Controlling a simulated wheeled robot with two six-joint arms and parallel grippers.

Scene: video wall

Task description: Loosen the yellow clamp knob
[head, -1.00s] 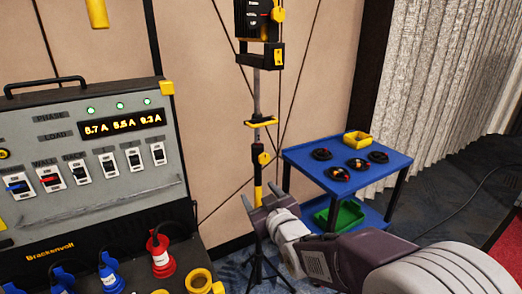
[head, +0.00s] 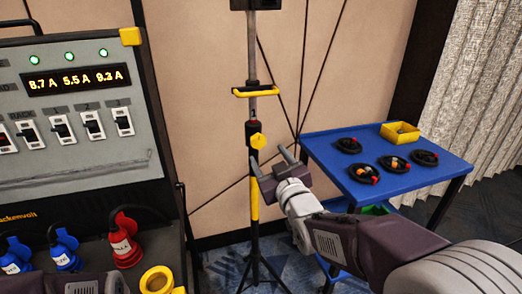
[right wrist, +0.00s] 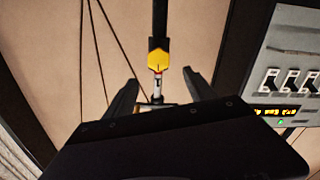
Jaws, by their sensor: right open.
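The yellow clamp knob (head: 258,141) sits on the upright pole of a black tripod stand, at a dark collar. It also shows in the right wrist view (right wrist: 158,61), facing the camera, with a red-and-white pole section beside it. My right gripper (head: 271,160) is open and empty, just below and to the right of the knob in the head view. In the right wrist view its two fingers (right wrist: 161,92) point toward the stand, with the knob in line with the gap between them, apart from both.
A power panel (head: 85,170) with switches and red and blue plugs stands at left. A blue cart (head: 412,178) with coiled cables and a yellow bin (head: 400,132) stands at right. A yellow handle (head: 256,92) crosses the pole above the knob. The tripod legs spread on the carpet.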

